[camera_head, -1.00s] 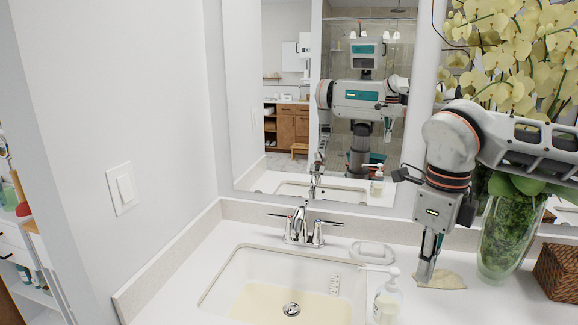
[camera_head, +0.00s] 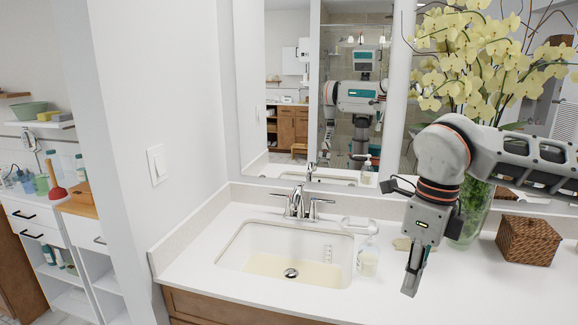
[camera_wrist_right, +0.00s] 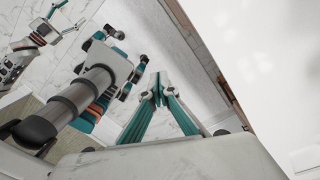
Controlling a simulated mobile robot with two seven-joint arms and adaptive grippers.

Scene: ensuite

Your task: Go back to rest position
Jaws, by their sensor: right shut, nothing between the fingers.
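My right gripper (camera_head: 411,283) points downward over the counter, to the right of the sink, and looks shut and empty. In the right wrist view its closed fingers (camera_wrist_right: 157,88) meet at the tips with nothing between them. The floor and my own body show beyond them. My left gripper is not in the head view directly.
A white counter (camera_head: 480,290) holds a sink (camera_head: 235,255) with a chrome faucet (camera_head: 297,203), a soap bottle (camera_head: 368,260), a soap dish (camera_head: 358,226), a woven box (camera_head: 528,240) and a vase of yellow orchids (camera_head: 468,215). Shelves (camera_head: 65,285) stand at left. A mirror (camera_head: 290,70) hangs behind.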

